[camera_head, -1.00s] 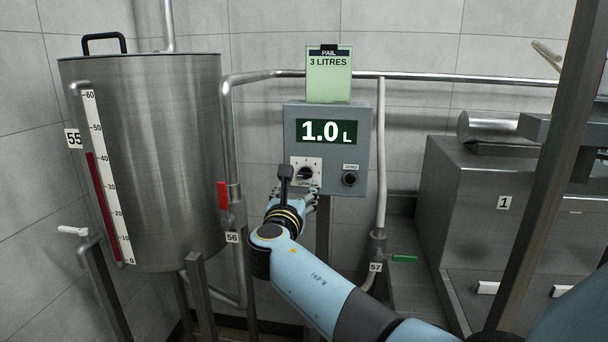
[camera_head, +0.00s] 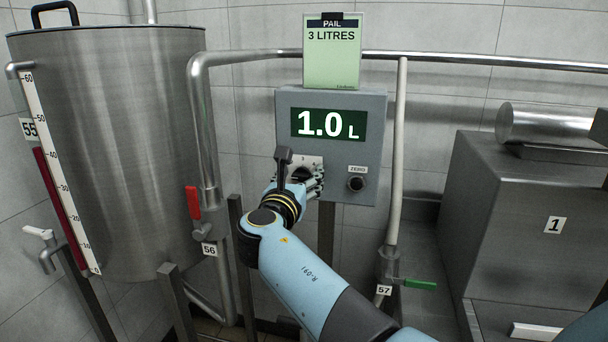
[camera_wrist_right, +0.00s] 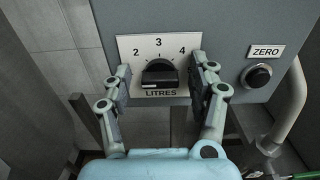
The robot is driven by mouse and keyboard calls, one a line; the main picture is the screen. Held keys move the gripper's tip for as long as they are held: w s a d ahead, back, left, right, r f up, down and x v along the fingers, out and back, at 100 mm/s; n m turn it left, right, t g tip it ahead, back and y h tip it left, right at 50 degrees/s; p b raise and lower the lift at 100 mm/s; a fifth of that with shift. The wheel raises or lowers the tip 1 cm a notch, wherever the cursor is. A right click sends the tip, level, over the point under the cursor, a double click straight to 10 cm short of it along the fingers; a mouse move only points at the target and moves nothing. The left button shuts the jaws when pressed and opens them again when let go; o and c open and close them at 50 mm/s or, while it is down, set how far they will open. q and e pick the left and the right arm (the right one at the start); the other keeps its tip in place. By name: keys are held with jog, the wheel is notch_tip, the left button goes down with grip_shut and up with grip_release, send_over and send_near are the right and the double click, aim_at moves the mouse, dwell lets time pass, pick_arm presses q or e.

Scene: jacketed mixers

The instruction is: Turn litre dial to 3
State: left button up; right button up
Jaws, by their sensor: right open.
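The litre dial (camera_wrist_right: 160,72) is a black knob on a white plate marked LITRES, with 2, 3 and 4 visible in the right wrist view. Where its pointer is set is hard to tell. My right gripper (camera_wrist_right: 161,75) is open, with one finger on each side of the dial; I cannot tell whether they touch it. In the head view my right gripper (camera_head: 307,182) covers much of the dial plate (camera_head: 308,160). The display (camera_head: 328,124) reads 1.0 L on the grey control box (camera_head: 372,110). A green card (camera_head: 332,60) above says PAIL 3 LITRES. My left gripper is out of view.
The ZERO button (camera_wrist_right: 257,76) is right of the dial. A steel tank (camera_head: 110,130) stands left, with a red-handled valve (camera_head: 193,203) on its pipe. A vertical pipe (camera_head: 398,150) with a green handle (camera_head: 418,284) runs right of the box. A steel machine (camera_head: 540,210) stands farther right.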

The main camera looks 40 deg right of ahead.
jog(key=shift+a+r, duration=0.1)
jog(key=shift+c, duration=1)
jog(key=c, duration=1)
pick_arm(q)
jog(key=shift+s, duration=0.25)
pick_arm(e)
jog(key=shift+o, duration=0.2)
